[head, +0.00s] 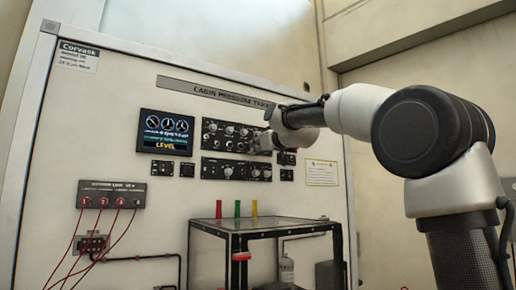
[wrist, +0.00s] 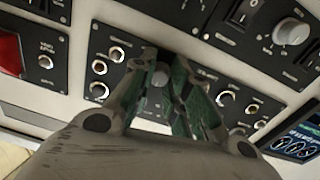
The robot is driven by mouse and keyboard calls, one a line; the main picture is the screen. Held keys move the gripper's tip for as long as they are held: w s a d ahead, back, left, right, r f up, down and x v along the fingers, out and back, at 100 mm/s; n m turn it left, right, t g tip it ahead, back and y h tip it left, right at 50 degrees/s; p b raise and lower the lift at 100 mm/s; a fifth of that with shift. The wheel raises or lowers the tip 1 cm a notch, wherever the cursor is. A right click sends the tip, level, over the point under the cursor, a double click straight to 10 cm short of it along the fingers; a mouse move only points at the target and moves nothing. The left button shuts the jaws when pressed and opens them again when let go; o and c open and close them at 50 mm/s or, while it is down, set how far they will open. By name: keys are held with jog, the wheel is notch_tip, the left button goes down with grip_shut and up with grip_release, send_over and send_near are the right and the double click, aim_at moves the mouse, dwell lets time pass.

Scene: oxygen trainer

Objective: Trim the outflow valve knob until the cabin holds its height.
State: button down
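My gripper (head: 264,142) is at the right part of the black control rows on the cabin pressure trainer panel (head: 120,110). In the wrist view, my gripper's green-padded fingers (wrist: 163,68) come close together on both sides of a small grey round knob (wrist: 160,78), which I take to be the outflow valve knob; its label is hidden. In the head view the fingers and the arm cover this knob. The display (head: 165,132) at the left shows round dials and the word LEVEL in yellow.
Close around the fingers are several other knobs and switches, with a larger grey knob (wrist: 290,31) and a red switch (wrist: 10,53). Below the panel stands a black-framed clear case (head: 262,226) with coloured cylinders on top. Red leads (head: 122,232) hang at the left.

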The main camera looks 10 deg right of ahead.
jog(key=m, duration=0.4)
jog(key=shift+m, duration=0.4)
jog(key=c, duration=1.4)
grip_release()
jog(key=shift+o, duration=0.2)
jog(key=shift+s, duration=0.15)
jog(key=v, duration=1.1)
jog(key=shift+s, duration=0.35)
jog(key=shift+d+r, duration=0.1)
jog(key=shift+d, duration=0.05)
